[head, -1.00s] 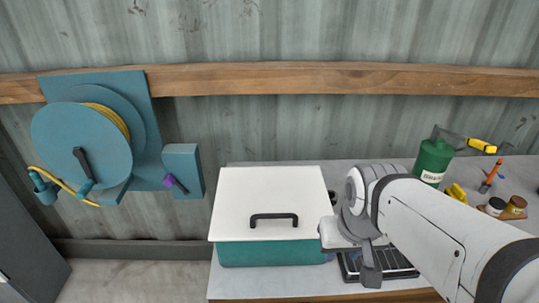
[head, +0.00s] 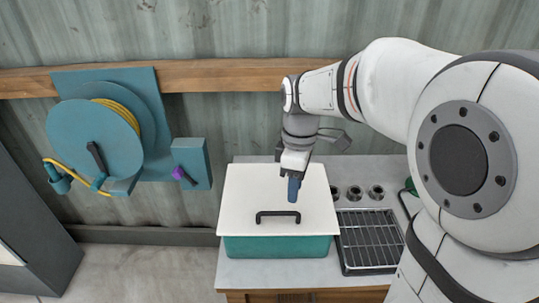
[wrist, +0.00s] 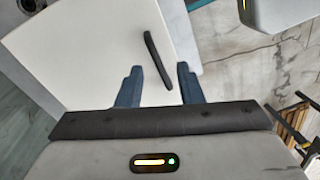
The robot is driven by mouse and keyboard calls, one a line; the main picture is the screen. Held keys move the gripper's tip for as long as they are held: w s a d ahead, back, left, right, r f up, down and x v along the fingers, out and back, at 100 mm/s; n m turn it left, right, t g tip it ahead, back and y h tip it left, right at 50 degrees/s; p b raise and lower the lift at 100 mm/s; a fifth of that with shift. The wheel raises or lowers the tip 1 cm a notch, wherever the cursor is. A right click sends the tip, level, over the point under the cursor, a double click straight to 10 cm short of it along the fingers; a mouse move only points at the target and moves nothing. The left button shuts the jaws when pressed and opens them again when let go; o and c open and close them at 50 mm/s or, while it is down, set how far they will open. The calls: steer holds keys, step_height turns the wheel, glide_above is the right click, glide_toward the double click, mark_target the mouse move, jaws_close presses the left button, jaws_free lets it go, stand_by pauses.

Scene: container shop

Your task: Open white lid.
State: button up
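The white lid (head: 262,196) lies flat and shut on a teal box (head: 278,247) on the counter. A black bar handle (head: 278,216) stands near the lid's front edge. My gripper (head: 293,188) points down above the lid, a little behind and right of the handle. In the wrist view the lid (wrist: 95,50) fills the upper left. My gripper (wrist: 160,88) is open there, its two blue fingers apart, with the handle (wrist: 157,60) seen between and beyond them. I cannot tell the exact height above the handle.
A black wire rack (head: 370,240) lies right of the box, with several small metal cups (head: 355,192) behind it. A teal hose reel (head: 95,140) hangs on the wall at left. A wooden rail (head: 220,77) runs along the wall. The floor left of the counter is clear.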

steer(key=a+f+n, duration=0.1)
steer(key=f, duration=0.1)
steer(key=a+f+n+p, duration=0.1)
steer(key=f, duration=0.2)
steer(key=a+f+n, duration=0.1)
steer(key=f, duration=0.1)
steer(key=shift+w+f+g, duration=0.15)
steer(key=shift+w+g, duration=0.2)
steer(key=shift+g, duration=0.05)
steer(key=shift+n, duration=0.3)
jaws_close()
